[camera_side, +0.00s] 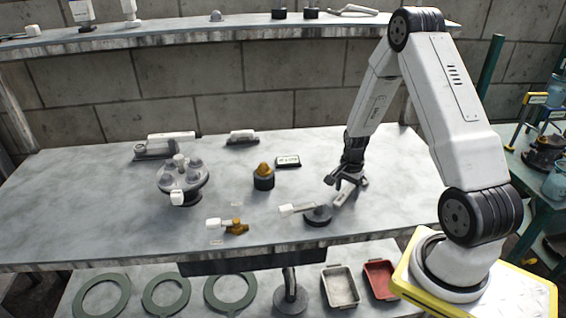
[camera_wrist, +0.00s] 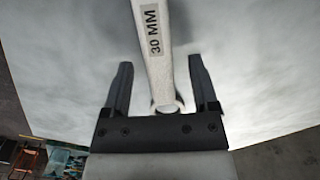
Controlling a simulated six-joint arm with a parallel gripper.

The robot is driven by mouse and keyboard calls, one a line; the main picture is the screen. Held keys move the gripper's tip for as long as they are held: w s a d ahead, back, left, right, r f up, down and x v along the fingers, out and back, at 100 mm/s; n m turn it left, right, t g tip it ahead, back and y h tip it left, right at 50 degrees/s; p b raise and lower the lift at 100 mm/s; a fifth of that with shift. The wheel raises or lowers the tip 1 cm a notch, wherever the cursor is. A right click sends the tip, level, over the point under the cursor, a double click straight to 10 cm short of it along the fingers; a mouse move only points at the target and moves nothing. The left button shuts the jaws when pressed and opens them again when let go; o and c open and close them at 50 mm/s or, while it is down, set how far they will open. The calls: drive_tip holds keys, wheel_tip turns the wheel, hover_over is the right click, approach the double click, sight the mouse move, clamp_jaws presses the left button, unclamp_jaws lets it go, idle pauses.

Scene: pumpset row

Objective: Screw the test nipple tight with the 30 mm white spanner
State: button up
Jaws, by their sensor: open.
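My gripper (camera_side: 347,183) is open over the right part of the bench. In the wrist view its two dark fingers (camera_wrist: 160,66) stand on either side of the white spanner (camera_wrist: 157,72), with a gap on each side. The spanner's shank carries a "30 MM" label, and its near end lies close to the gripper's palm. Its far end is out of that view. In the side view a pale bar, seemingly this spanner (camera_side: 344,196), lies just below the fingers. I cannot tell which fitting is the test nipple; a brass-topped piece (camera_side: 263,170) stands in a dark holder mid-bench.
Left of my gripper, a pale-handled piece (camera_side: 297,209) sits at a dark round base (camera_side: 318,216). A brass fitting with a white end (camera_side: 236,227) lies near the front edge. A grey multi-knobbed assembly (camera_side: 182,178) stands left.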

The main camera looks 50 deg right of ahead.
drive_tip(key=shift+r, duration=3.9)
